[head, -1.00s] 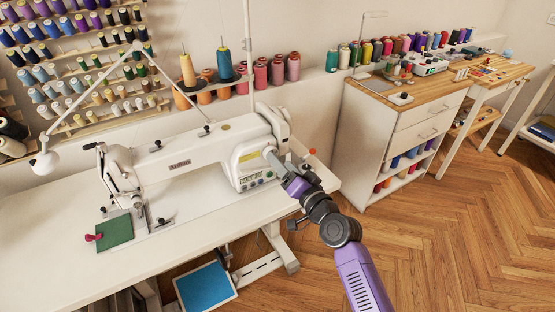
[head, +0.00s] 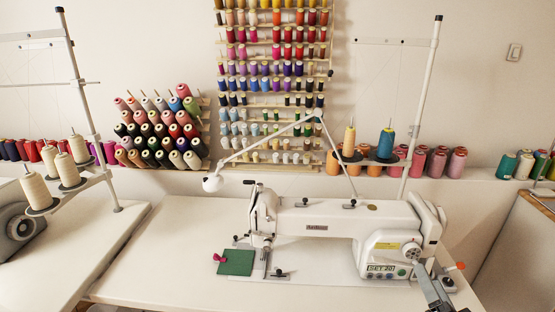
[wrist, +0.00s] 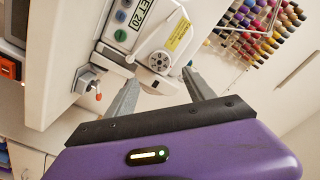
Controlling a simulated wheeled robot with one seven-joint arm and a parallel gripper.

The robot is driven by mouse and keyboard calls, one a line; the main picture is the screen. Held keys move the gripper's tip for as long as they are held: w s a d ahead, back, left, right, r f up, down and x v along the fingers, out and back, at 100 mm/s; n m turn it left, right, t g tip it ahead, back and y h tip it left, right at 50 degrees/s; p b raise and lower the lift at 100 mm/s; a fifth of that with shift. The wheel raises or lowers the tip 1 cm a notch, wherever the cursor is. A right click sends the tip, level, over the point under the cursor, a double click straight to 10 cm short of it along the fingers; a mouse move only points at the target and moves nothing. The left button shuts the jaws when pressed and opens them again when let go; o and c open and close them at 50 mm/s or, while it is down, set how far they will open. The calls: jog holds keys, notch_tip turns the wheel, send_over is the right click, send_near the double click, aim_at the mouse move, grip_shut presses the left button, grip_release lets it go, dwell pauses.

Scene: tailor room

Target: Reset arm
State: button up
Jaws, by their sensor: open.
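My gripper (head: 424,274) shows at the bottom right of the head view, by the right end of the white sewing machine (head: 330,222). In the wrist view my gripper (wrist: 160,86) has two grey fingers spread apart with nothing between them. Beyond them is the machine's end with a round dial (wrist: 158,62). I cannot tell whether a finger touches the dial. Most of my arm is outside the head view.
A green cloth (head: 236,262) with a red clip lies at the needle end of the white table (head: 170,255). A white lamp (head: 213,184) leans over behind the machine. Thread racks (head: 160,135) and a spool stand (head: 70,185) stand at the back and left. The table's left middle is clear.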

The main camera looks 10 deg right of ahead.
jog(key=s+a+n+g+y, duration=0.1)
jog(key=s+a+n+y, duration=0.1)
jog(key=s+a+n, duration=0.4)
jog(key=s+a+n+g+y+p, duration=0.1)
jog(key=s+a+n+y, duration=0.2)
jog(key=s+a, duration=1.4)
jog(key=s+n, duration=0.3)
jog(key=s, duration=0.6)
jog(key=shift+r+g, duration=0.3)
jog(key=shift+r, duration=0.05)
